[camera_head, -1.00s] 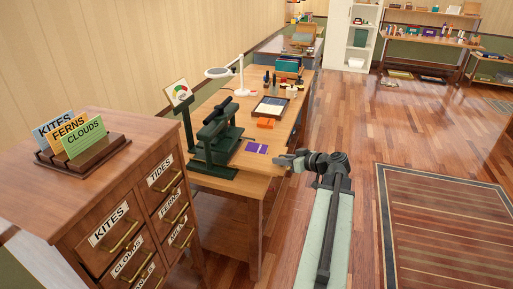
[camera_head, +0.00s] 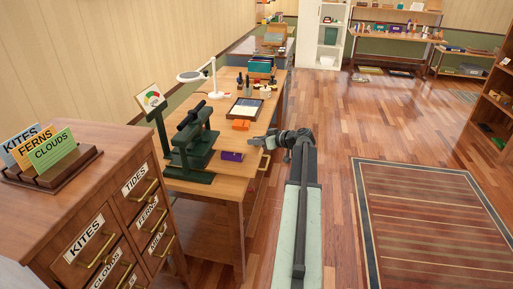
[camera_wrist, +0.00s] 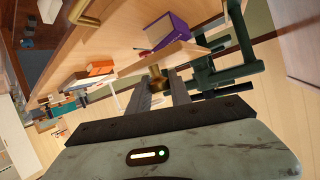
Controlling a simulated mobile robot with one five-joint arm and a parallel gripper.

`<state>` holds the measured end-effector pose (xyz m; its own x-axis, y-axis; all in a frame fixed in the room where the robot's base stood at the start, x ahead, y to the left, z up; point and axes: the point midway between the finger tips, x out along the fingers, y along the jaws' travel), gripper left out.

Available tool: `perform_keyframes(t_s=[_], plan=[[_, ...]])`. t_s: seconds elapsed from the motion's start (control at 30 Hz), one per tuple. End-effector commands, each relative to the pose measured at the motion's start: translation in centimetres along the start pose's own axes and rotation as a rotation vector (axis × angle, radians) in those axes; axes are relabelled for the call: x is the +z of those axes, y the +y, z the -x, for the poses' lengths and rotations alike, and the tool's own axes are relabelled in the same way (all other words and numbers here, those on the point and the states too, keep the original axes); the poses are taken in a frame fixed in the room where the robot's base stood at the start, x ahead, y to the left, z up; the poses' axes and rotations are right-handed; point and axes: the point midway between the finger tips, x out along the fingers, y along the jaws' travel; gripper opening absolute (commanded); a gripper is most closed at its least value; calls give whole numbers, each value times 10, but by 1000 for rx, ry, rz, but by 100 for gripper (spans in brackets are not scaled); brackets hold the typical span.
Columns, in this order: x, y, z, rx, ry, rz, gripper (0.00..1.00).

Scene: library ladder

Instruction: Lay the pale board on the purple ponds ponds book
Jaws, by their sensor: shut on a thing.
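The purple book (camera_head: 232,156) lies on the wooden desk, near its front right edge. It also shows in the wrist view (camera_wrist: 166,31), above my gripper, with its pale page edges visible. My gripper (camera_head: 256,144) is right of the book and slightly higher in the head view, near the desk edge. In the wrist view my gripper (camera_wrist: 159,88) is shut on a brass knob, with the pale board (camera_wrist: 185,54) just beyond it. I cannot make the board out clearly in the head view.
A dark green press (camera_head: 190,145) stands left of the book. An orange block (camera_head: 238,125), a dark tray (camera_head: 245,110) and a white lamp (camera_head: 215,80) are behind it. A labelled drawer cabinet (camera_head: 100,210) is at front left. Floor right of the desk is open.

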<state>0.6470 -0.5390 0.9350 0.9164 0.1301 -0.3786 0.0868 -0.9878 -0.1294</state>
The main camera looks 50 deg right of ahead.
Motion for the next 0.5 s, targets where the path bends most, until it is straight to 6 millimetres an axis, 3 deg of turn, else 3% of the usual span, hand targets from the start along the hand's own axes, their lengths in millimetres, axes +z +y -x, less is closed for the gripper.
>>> perform_keyframes(t_s=[0.1,0.2,0.3,0.5], plan=[[-3,8,-8,0,1,0,0],[22,9,-15,1,1,0,0],[34,11,-20,1,1,0,0],[30,10,-18,1,1,0,0]])
